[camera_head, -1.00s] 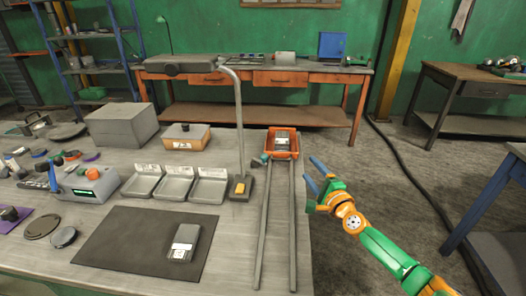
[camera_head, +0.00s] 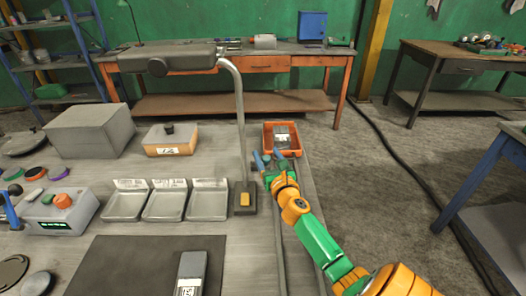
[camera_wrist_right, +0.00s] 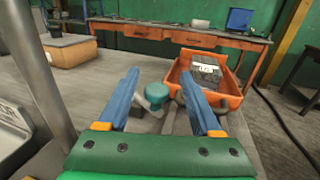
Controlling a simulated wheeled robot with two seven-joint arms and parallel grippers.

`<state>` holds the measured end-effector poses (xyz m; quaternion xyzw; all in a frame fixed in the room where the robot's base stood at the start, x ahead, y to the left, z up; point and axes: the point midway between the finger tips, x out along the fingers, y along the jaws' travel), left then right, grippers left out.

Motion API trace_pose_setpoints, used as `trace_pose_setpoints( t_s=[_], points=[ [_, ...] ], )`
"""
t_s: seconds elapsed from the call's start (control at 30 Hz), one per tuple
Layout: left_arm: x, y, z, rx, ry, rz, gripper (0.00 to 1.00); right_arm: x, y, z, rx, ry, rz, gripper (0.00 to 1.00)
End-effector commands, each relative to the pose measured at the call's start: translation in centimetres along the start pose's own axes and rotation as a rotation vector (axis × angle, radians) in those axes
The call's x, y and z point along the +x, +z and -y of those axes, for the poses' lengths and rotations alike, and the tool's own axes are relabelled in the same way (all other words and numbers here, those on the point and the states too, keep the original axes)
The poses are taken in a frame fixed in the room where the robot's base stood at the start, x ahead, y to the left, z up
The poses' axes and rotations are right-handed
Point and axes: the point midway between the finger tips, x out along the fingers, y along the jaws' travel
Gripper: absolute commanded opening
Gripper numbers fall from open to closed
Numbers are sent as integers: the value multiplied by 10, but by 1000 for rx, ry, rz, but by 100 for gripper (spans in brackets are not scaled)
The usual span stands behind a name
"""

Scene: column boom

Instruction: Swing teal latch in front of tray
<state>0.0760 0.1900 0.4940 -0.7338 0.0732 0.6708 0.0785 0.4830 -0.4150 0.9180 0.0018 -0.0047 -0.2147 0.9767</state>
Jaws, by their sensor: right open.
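The teal latch (camera_wrist_right: 157,92) has a round teal knob on a pale grey arm. In the right wrist view it sits between my right gripper's blue fingers, just in front of the orange tray (camera_wrist_right: 228,98); I cannot tell whether a finger touches it. My right gripper (camera_wrist_right: 160,76) is open and empty. In the head view the right gripper (camera_head: 268,156) is at the near left corner of the tray (camera_head: 296,151) and largely hides the latch. A grey labelled device (camera_head: 282,137) lies in the tray.
Two rails (camera_head: 279,245) run from the tray toward me. A lamp post (camera_head: 240,135) on a dark base with a yellow button stands left of the gripper. Further left are several grey bins (camera_head: 165,205) and an orange-sided box (camera_head: 170,140).

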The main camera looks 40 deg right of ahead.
Motion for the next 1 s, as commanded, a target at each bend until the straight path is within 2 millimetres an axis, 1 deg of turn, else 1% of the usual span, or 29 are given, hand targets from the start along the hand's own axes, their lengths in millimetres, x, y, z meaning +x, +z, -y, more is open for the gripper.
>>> trace_pose_setpoints(
  t_s=[0.03,0.1,0.2,0.47,0.5,0.57,0.6,0.67,0.7,1.0],
  points=[
    [4,0,0,0,0,0,26,8,-1,0,0,-1,2,66],
    [6,0,0,0,0,-1,26,16,-1,0,1,-1,1,66],
    [7,-3,0,0,0,-6,26,22,-1,0,0,0,0,66],
    [6,-6,0,0,-1,-13,26,24,0,0,-1,0,0,66],
    [6,-6,0,0,-1,-13,26,24,0,0,-1,0,0,55],
    [6,-6,0,0,-1,-13,26,24,0,0,-1,0,0,39],
    [6,-6,0,0,-1,-13,26,24,0,0,-1,0,0,28],
    [6,-6,0,0,-1,-13,26,24,0,0,-1,0,0,12],
    [6,-6,0,0,-1,-13,26,24,0,0,-1,0,0,1],
    [5,-6,0,0,0,-13,26,24,0,1,-5,25,-1,0]
  ],
)
